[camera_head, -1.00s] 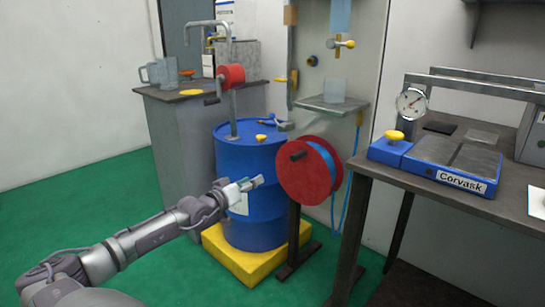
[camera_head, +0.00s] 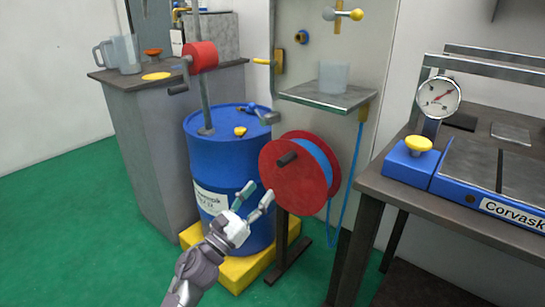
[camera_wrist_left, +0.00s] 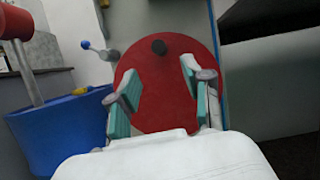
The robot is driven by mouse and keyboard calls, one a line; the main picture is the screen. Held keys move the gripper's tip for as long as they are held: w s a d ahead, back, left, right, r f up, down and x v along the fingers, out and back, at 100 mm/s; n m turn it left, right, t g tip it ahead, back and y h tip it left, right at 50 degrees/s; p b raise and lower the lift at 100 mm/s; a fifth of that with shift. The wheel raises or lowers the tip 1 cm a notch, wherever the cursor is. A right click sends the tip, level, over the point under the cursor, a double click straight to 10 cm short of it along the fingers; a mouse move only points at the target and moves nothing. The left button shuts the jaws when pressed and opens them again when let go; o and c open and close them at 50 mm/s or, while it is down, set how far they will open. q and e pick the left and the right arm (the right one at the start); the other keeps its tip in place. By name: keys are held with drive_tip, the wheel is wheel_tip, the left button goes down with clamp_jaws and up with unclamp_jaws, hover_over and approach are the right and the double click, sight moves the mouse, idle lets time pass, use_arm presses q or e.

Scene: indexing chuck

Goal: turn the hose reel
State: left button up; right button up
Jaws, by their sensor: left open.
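The hose reel (camera_head: 296,186) is a red disc with blue hose wound behind it and a dark handle (camera_head: 287,158) sticking out near its upper part. It stands on a dark post in front of the blue drum. My left gripper (camera_head: 256,193) is open and empty, just left of and below the reel's face. In the left wrist view the reel's red face (camera_wrist_left: 165,100) fills the middle between the two teal-padded fingers, and the handle (camera_wrist_left: 158,46) shows beyond and above the fingertips. The fingers appear apart from the handle. My right gripper is not in view.
A blue drum (camera_head: 229,160) on a yellow base (camera_head: 235,272) stands close behind my gripper. A grey cabinet (camera_head: 150,150) stands left. The green floor in front is clear.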

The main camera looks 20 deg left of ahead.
sight(285, 160)
use_arm(q)
drive_tip(key=x, duration=1.1)
drive_tip(key=shift+w+d+r, duration=0.1)
drive_tip(key=shift+w+d, duration=0.05)
drive_tip(key=shift+w, duration=0.3)
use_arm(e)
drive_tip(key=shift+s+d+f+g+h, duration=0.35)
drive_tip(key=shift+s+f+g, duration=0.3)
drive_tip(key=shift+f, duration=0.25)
use_arm(q)
clamp_jaws()
